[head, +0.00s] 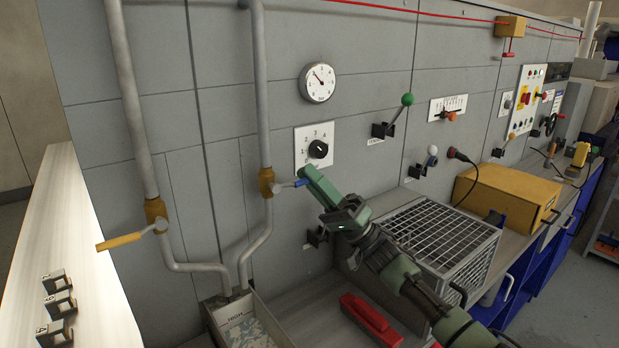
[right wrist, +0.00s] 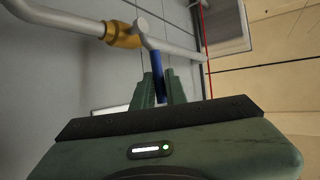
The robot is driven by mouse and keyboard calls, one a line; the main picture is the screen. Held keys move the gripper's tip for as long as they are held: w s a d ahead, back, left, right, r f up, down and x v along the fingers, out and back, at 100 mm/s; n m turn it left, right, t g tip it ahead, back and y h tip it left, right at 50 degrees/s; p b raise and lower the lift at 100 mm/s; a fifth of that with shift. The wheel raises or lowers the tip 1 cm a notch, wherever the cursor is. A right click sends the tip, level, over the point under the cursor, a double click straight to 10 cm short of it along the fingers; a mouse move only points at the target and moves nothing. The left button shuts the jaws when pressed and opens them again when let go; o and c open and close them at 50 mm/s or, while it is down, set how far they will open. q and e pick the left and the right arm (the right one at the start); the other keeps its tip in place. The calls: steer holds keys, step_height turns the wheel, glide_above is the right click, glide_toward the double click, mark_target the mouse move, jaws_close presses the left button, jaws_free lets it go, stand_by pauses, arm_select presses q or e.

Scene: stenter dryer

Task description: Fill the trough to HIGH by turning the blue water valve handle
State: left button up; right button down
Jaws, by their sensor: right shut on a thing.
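The blue water valve handle (head: 301,183) sticks out to the right from the brass valve (head: 267,182) on the right-hand pipe. My right gripper (head: 308,181) is at the handle's outer end. In the right wrist view the blue handle (right wrist: 158,66) lies between the two green fingers (right wrist: 159,88), which are shut on it. The trough (head: 275,322) stands below the pipe outlets. A HIGH marking shows near its top edge, and a pale, mottled surface shows inside. I cannot tell the exact water level. My left gripper is not in view.
A second valve with a yellow handle (head: 118,241) sits on the left pipe. A wire cage (head: 440,232), a red object (head: 370,318) and a yellow box (head: 505,196) lie right of the trough. A numbered dial (head: 316,148) and a gauge (head: 318,82) are on the panel.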

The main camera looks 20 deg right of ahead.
steer(key=shift+f+m+t+h, duration=0.3)
steer(key=shift+f+m+t, duration=0.05)
steer(key=shift+m+t, duration=0.35)
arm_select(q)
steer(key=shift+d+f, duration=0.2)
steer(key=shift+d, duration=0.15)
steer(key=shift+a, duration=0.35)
arm_select(e)
steer(key=shift+f+m, duration=0.15)
steer(key=shift+m, duration=0.15)
steer(key=c, duration=1.4)
jaws_free()
steer(key=shift+t+h, duration=0.3)
steer(key=shift+h, duration=0.1)
steer(key=shift+c, duration=0.2)
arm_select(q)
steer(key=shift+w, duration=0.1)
